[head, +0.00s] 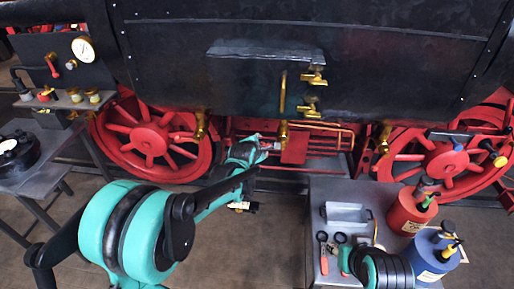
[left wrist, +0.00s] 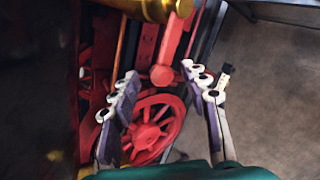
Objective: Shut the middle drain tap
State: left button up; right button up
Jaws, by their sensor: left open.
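Three brass drain taps hang in a row under the black engine body in the head view. The middle drain tap (head: 283,132) is between the left tap (head: 200,126) and the right tap (head: 383,138). My left gripper (head: 266,146) is open, just below and left of the middle tap. In the left wrist view its two fingers (left wrist: 165,96) are spread with nothing between them. A brass part (left wrist: 150,8) shows at the top edge there, beyond the fingertips; its handle position cannot be told. My right gripper cannot be made out.
Red wheels (head: 150,138) and red rods stand behind the taps. A gauge glass with brass cocks (head: 313,78) is above. A left bench (head: 45,170) stands near my arm.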

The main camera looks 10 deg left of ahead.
pick_arm(q)
jog(key=v, duration=0.9)
jog(key=shift+s+r, duration=0.15)
jog(key=shift+s, duration=0.15)
